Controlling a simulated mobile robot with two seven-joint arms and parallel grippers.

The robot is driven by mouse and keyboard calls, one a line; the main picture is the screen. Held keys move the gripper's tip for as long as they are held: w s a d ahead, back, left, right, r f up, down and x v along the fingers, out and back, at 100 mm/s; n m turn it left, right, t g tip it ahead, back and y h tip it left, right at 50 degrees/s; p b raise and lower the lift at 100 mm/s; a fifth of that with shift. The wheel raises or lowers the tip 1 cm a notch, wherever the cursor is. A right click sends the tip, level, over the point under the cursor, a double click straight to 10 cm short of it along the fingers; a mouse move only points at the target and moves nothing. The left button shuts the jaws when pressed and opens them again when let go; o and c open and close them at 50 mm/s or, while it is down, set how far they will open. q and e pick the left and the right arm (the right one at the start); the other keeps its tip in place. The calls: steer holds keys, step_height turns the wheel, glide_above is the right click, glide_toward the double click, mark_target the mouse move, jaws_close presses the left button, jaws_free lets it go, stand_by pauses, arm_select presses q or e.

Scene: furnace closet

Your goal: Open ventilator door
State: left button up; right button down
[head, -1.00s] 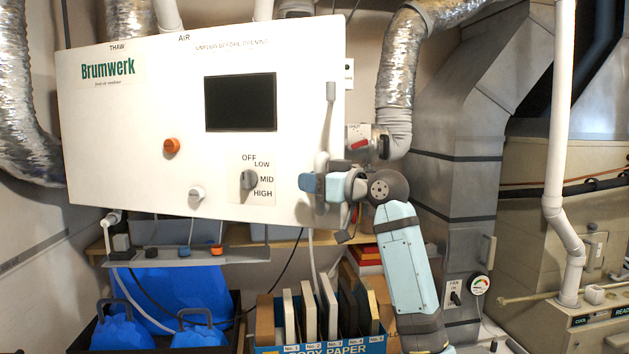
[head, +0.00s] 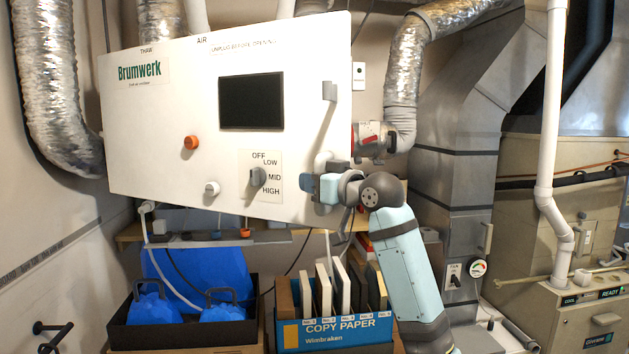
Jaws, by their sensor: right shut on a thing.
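The ventilator is a white Brumwerk box whose broad front door (head: 235,180) carries a dark screen, an orange knob, a white knob and a fan dial. A light handle (head: 329,92) runs down near the door's right edge. My right gripper (head: 308,184) is at the door's lower right, shut on the handle's lower part; my jaws and wrist partly hide the grip. The door's right side looks nearer to me than its left. The inside of the ventilator is not visible, so I cannot tell how far the door stands from its frame. My left gripper is not in view.
Below the door are a narrow shelf (head: 220,241) with cables, a black tray (head: 180,336) of blue containers and a copy paper box (head: 336,334) with upright files. Foil ducts (head: 60,90) flank the ventilator. A grey metal duct (head: 455,150) and furnace stand at right.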

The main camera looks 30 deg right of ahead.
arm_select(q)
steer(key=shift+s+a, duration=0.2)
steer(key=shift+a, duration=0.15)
arm_select(e)
steer(key=shift+s+a+r, duration=0.1)
steer(key=shift+s+a, duration=0.15)
steer(key=shift+a, duration=0.1)
steer(key=c, duration=1.2)
jaws_free()
steer(key=shift+s, duration=0.25)
arm_select(q)
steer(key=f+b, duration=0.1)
steer(key=b, duration=0.1)
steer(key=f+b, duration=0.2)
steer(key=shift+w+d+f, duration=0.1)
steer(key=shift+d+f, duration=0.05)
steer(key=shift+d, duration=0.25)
arm_select(e)
steer(key=v, duration=1.3)
steer(key=shift+s+d, duration=0.1)
